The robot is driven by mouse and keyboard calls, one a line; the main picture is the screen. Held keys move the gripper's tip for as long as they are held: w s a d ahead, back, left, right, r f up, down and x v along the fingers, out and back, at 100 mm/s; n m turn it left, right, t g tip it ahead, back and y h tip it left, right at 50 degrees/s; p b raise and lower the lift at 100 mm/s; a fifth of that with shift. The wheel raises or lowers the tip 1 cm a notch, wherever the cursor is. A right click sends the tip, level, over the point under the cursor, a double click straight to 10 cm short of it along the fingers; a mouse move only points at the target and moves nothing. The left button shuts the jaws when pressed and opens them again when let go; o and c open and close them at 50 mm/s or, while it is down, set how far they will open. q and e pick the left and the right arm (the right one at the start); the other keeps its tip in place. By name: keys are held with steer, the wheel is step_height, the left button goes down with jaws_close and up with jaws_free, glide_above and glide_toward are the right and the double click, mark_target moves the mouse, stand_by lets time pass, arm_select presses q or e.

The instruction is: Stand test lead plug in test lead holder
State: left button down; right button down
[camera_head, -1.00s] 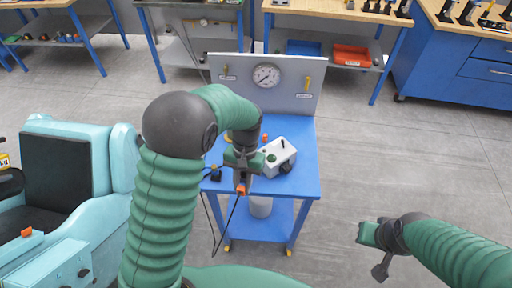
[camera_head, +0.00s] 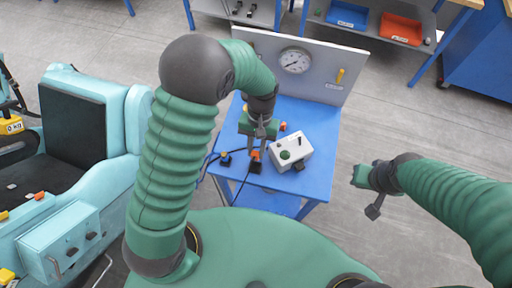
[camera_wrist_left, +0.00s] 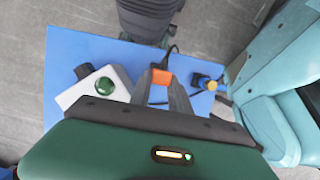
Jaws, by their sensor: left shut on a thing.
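My left gripper (camera_head: 257,145) is over the front part of the blue table, shut on the orange test lead plug (camera_head: 256,155). In the left wrist view the orange plug (camera_wrist_left: 160,77) sits between the grey fingers, with a black lead running from it. A dark block (camera_head: 256,168) shows directly below the plug in the head view; I cannot tell whether it is the test lead holder or part of the plug, nor whether they touch. My right gripper (camera_head: 364,178) is right of the table, away from everything; its jaw opening is unclear.
A grey box with a green button (camera_head: 291,150) stands just right of the left gripper. A small dark piece with a yellow-orange top (camera_head: 225,158) and a lead stands at the left. A gauge panel (camera_head: 300,65) rises at the back. A teal seat (camera_head: 85,115) is to the left.

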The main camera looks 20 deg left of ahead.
arm_select(q)
step_height(320, 180, down, 4)
steer(key=shift+b, duration=1.25)
steer(key=shift+s+f+b, duration=0.1)
steer(key=shift+f+b, duration=0.3)
steer(key=shift+f, duration=0.3)
steer(key=shift+w+f, duration=0.2)
steer(key=shift+s+r, duration=0.1)
steer(key=shift+s, duration=0.05)
steer(key=shift+p, duration=0.6)
steer(key=shift+f+b, duration=0.6)
steer(key=shift+f, duration=0.5)
steer(key=c, duration=1.1)
jaws_free()
steer(key=shift+c, duration=0.2)
